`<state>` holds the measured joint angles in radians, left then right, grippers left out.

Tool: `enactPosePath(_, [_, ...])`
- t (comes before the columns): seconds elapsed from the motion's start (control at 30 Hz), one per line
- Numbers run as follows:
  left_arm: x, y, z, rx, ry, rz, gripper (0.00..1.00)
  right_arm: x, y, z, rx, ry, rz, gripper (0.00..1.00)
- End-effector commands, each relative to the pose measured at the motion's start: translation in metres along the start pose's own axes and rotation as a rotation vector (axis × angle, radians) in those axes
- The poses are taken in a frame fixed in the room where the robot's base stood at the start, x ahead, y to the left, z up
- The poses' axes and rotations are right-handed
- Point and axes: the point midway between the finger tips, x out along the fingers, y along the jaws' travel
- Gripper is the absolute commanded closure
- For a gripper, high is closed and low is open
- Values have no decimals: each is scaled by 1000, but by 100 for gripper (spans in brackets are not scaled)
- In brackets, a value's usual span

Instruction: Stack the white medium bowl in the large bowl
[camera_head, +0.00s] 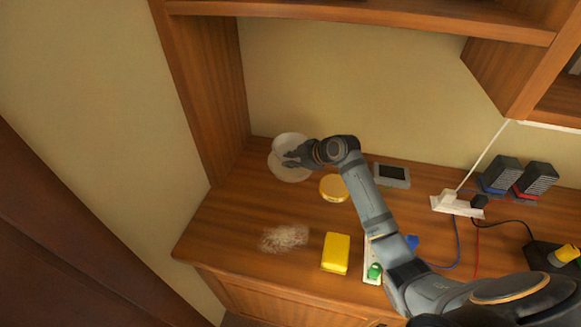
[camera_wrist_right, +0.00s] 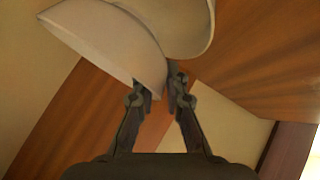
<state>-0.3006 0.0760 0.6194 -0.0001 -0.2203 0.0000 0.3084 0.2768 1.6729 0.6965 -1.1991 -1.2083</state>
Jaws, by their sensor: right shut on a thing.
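The white medium bowl (camera_head: 290,141) is at the back left of the desk, its far part showing above my right gripper (camera_head: 292,158). The wider pale large bowl (camera_head: 288,175) lies just in front of and below it, partly covered by the gripper. In the right wrist view my right gripper (camera_wrist_right: 161,88) is shut on the rim of a tilted pale bowl (camera_wrist_right: 105,42), which appears to be the medium one. The other pale bowl (camera_wrist_right: 185,30) shows close beside it at the top. Whether the two bowls touch is unclear. My left gripper is not in view.
A round yellow-lidded container (camera_head: 333,188) stands right of the bowls. A yellow box (camera_head: 336,253), a white spill (camera_head: 284,238) and a grey device (camera_head: 392,176) lie on the desk (camera_head: 225,230). A wooden side panel (camera_head: 200,90) rises close to the left.

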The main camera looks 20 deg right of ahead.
Motion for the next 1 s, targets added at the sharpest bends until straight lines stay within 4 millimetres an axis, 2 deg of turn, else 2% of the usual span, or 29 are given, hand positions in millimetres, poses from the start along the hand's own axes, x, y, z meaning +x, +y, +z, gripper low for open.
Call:
enactPosePath(0.2, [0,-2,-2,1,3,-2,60,7,2,6,1,1,2,100])
enactPosePath(0.4, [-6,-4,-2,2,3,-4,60,25,-12,22,1,1,0,100])
enactPosePath(1.0, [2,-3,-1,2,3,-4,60,34,-19,31,0,1,2,100])
